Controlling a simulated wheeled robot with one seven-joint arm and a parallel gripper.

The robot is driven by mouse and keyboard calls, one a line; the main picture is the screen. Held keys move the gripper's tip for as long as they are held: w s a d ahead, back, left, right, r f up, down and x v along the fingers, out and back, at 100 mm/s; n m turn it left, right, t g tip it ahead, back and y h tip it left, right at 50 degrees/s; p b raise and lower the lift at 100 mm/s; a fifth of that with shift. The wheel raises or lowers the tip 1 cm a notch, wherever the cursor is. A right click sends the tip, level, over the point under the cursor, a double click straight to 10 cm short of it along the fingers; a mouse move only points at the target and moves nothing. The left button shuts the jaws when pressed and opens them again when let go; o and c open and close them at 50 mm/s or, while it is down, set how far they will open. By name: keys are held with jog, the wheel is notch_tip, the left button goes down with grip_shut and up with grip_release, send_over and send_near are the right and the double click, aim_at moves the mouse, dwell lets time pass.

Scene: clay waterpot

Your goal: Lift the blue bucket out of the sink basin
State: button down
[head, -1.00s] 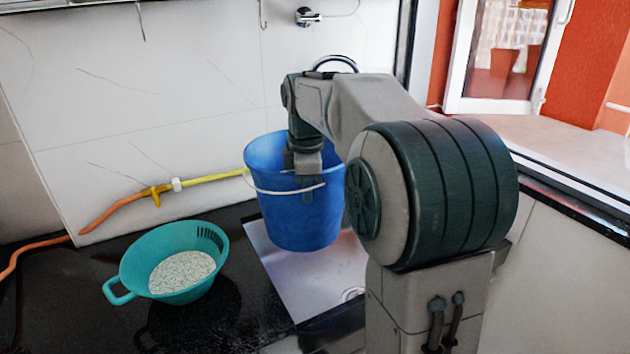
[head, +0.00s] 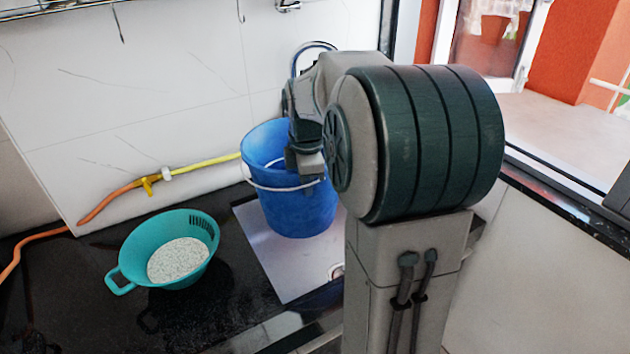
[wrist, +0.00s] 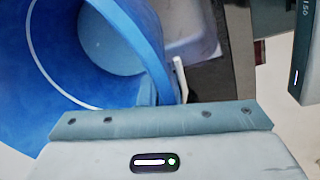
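The blue bucket (head: 298,212) is upright over the pale sink basin (head: 285,270) in the head view. I cannot tell whether its base touches the basin floor. Its thin white handle (head: 265,187) hangs across the front. My gripper (head: 314,172) points down at the bucket's right rim, overlapping it in the picture. The fingertips do not show clearly, so contact with the rim and finger opening are unclear.
A teal colander (head: 130,258) with pale grains stands on the black counter (head: 90,320) to the left. A yellow and orange hose (head: 205,163) runs along the tiled wall. My arm hides the right side of the basin.

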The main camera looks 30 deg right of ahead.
jog(key=shift+a+r+p, duration=0.25)
jog(key=shift+r+p, duration=0.15)
jog(key=shift+r, duration=0.6)
jog(key=shift+d+r+p, duration=0.15)
jog(key=shift+r+p, duration=0.8)
jog(key=shift+r, duration=0.35)
notch_tip(320, 180, up, 2)
jog(key=shift+p, duration=0.65)
notch_tip(320, 180, up, 8)
jog(key=p, duration=0.6)
jog(key=shift+p, duration=0.3)
jog(key=shift+r, duration=0.1)
